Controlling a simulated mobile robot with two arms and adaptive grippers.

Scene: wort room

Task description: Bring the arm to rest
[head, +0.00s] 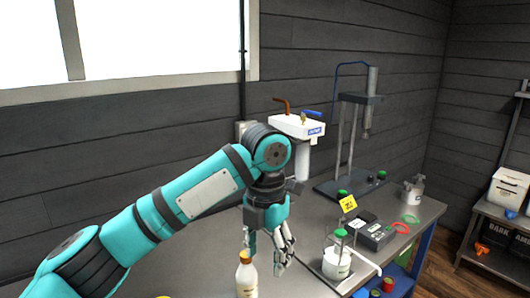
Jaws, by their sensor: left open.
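My left arm comes in from the lower left, bends at the elbow, and points its left gripper (270,250) down over the grey table (205,243). The left gripper is open, and I see nothing between its fingers. A cream bottle with an orange-brown cap (246,274) stands just left of the fingers; whether they touch it is hard to tell. My right gripper is not in view.
Right of the gripper are a glass vessel with a green top (337,260), a dark scale-like device (376,234) and a spray bottle (413,190). A metal stand (347,140) and a white tap unit (298,127) stand behind. A side shelf (490,243) is far right.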

